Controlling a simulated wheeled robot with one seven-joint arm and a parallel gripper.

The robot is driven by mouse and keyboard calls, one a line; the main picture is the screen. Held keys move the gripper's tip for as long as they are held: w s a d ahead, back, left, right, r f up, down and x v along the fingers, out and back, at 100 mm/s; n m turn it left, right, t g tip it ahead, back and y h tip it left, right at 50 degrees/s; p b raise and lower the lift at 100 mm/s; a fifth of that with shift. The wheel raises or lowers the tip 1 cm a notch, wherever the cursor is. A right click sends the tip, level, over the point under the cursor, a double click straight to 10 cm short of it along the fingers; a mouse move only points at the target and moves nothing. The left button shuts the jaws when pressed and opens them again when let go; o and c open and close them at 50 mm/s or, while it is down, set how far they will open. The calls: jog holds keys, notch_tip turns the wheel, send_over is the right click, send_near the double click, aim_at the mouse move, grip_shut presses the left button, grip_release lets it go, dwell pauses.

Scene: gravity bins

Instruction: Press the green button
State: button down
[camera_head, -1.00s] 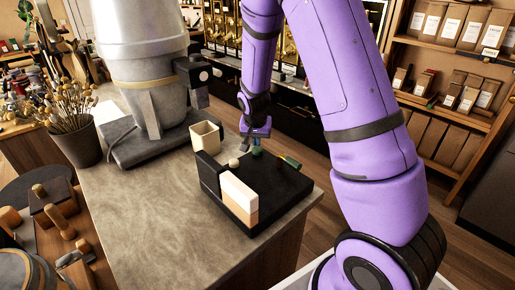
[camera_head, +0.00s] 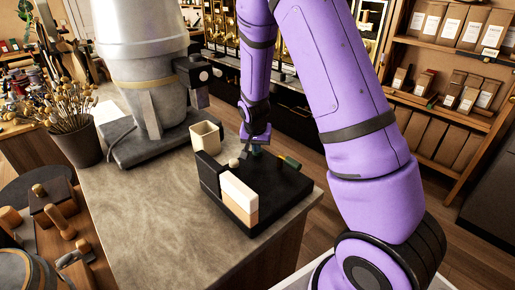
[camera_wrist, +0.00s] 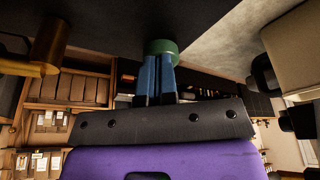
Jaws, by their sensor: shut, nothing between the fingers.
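The green button (camera_wrist: 162,45) is a round green cap on the black board (camera_head: 283,196). In the wrist view it sits right at the tips of my gripper (camera_wrist: 158,60), whose blue fingers are together and empty. The fingertips overlap the button's edge in that view; I cannot tell whether they press it down. In the head view my gripper (camera_head: 256,146) points down over the far part of the board, and the button is mostly hidden there.
The board stands at the end of a grey counter (camera_head: 150,220). It also carries a pale knob (camera_head: 234,162), a green-and-brass piece (camera_head: 291,162) and a cream block (camera_head: 239,193). A beige cup (camera_head: 205,135) stands behind it. A large metal machine (camera_head: 145,60) is at left.

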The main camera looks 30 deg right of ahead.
jog(key=shift+f, duration=0.25)
jog(key=shift+r, duration=3)
jog(key=shift+r, duration=0.15)
jog(key=v, duration=1)
jog(key=shift+r, duration=0.25)
